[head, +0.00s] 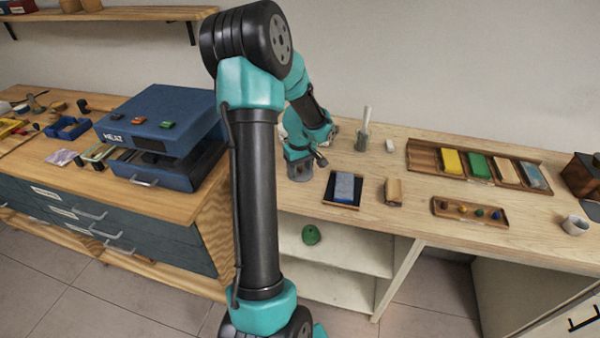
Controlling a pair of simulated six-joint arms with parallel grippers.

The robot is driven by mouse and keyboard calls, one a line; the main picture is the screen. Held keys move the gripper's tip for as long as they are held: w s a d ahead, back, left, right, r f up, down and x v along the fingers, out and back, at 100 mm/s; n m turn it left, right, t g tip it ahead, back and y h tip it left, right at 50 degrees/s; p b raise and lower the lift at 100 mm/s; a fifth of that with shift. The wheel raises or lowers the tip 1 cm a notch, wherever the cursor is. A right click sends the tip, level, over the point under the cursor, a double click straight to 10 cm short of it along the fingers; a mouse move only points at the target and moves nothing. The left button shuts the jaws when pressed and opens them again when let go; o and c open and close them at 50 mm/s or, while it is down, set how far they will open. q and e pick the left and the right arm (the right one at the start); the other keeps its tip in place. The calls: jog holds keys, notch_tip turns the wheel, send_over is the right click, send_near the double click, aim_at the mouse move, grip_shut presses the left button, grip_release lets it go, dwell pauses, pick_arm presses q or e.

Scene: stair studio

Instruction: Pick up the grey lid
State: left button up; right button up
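My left arm stands across the middle of the head view and bends down to the workbench. My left gripper (306,158) is low over the bench's left part, at a small grey rounded thing (299,172) that may be the grey lid. The arm and gripper cover part of it. I cannot tell whether the fingers touch it, nor whether they are open or shut. My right gripper is not in view.
Right of the gripper are a dark tray (328,200) with a blue-grey block, a small wooden block (393,191) and a grey-white upright tool (364,128). Farther right are a long wooden tray (424,157) of coloured blocks and a smaller peg tray (446,211). A blue case (165,103) stands left.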

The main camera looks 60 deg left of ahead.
aim_at(300, 171)
pick_arm(q)
jog(key=shift+d+f, duration=0.1)
jog(key=shift+f, duration=0.1)
jog(key=c, duration=0.6)
jog(key=shift+c, duration=0.3)
jog(key=shift+s+d+f, duration=0.1)
jog(key=shift+c, duration=0.3)
jog(key=shift+r, duration=0.5)
grip_shut()
jog(key=shift+s+d+r, duration=0.1)
jog(key=shift+d+r, duration=0.05)
jog(key=shift+r, duration=0.6)
jog(key=shift+s+d+r, duration=0.1)
jog(key=shift+r, duration=0.65)
jog(key=s+d, duration=0.3)
jog(key=d, duration=0.3)
jog(key=s+d+r, duration=0.1)
jog(key=s+d, duration=0.2)
jog(key=d, duration=0.4)
jog(key=shift+s+d+r, duration=0.2)
jog(key=shift+s+d, duration=0.05)
jog(key=shift+w, duration=0.1)
